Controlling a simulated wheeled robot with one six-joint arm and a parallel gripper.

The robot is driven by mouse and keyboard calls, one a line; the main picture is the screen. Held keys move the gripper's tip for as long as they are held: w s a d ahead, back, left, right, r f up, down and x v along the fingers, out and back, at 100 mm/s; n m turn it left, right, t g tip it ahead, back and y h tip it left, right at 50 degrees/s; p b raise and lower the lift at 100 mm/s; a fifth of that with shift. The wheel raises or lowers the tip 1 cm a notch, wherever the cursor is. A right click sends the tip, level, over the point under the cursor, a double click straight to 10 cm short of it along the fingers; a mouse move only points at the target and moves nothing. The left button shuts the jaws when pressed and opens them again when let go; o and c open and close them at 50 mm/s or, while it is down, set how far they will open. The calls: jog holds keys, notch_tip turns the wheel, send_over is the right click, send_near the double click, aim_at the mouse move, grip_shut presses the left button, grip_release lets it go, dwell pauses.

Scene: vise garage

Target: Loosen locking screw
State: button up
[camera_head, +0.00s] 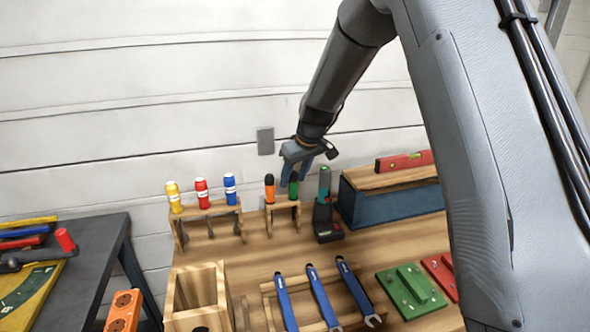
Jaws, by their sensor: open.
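My gripper (295,168) is open above the small wooden rack (285,205) at the back of the bench. Its fingers overlap the top of a green-and-black screwdriver (293,190) that stands upright in this rack; I cannot tell whether they touch it. An orange-and-black screwdriver (269,190) stands in the same rack, to the left. A dark green cordless driver (324,212) stands just to the right. I cannot make out the locking screw. At the far left, a device with a red-ended handle (65,241) sits by a yellow board (30,295), partly cut off by the frame.
Yellow, red and blue handled tools (203,194) stand in a rack to the left. Blue wrenches (322,298) lie in front, beside an open wooden box (196,289). A blue toolbox (395,203) with a red level (404,161) stands right.

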aim_at(290, 186)
jog(key=shift+p+x, duration=0.6)
jog(key=shift+x, duration=1.8)
grip_shut()
notch_tip(290, 186, up, 13)
jog(key=p, duration=0.5)
jog(key=shift+f, duration=0.2)
jog(key=c, duration=0.9)
grip_release()
grip_shut()
jog(key=shift+s, duration=0.1)
